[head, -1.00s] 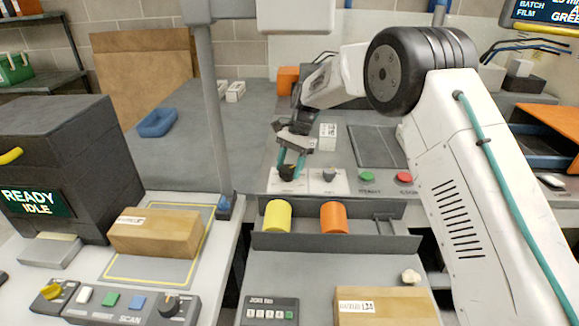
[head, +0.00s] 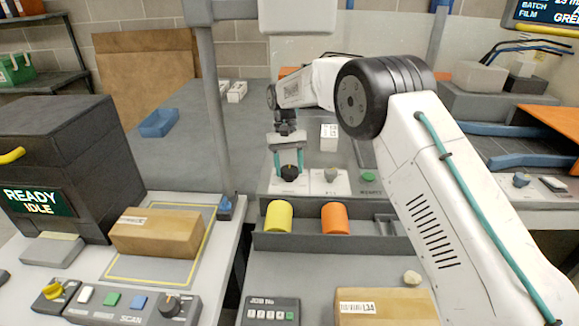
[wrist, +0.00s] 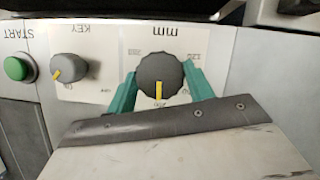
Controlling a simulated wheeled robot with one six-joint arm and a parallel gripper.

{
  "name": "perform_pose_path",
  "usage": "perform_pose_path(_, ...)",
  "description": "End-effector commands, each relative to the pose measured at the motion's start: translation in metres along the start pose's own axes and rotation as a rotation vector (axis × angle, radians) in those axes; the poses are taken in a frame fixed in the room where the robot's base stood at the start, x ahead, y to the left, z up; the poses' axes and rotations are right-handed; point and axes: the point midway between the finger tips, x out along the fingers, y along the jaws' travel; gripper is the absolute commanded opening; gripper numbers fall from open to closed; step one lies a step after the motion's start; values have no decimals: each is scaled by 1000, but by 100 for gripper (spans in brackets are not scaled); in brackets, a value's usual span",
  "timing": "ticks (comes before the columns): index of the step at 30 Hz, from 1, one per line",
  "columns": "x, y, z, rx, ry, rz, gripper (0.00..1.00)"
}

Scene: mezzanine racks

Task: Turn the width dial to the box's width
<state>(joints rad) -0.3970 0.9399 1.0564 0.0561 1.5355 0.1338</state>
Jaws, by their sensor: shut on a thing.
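The width dial (wrist: 160,78) is a dark grey knob with a yellow pointer, on a white plate marked "mm" in the wrist view. The plate's lettering is upside down there, and the pointer points down in the picture, near a mark partly hidden by my gripper. In the head view the dial (head: 290,171) sits on the back panel. My gripper (wrist: 160,92) has its teal fingers on both sides of the dial, shut on it; it also shows in the head view (head: 289,165). A cardboard box (head: 155,233) lies on the yellow-outlined pad at left; another box (head: 385,307) is at the front.
A grey key switch (wrist: 68,68) and a green START button (wrist: 17,68) are beside the dial. Yellow (head: 279,215) and orange (head: 334,217) rolls stand in a grey trough (head: 380,240) in front of the panel. A dark cabinet (head: 60,150) reads READY IDLE.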

Motion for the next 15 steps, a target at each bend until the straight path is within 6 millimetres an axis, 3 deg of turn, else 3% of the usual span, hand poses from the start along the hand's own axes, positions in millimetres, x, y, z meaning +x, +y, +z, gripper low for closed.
perform_pose_path(15,-2,-4,0,-454,6,189,29)
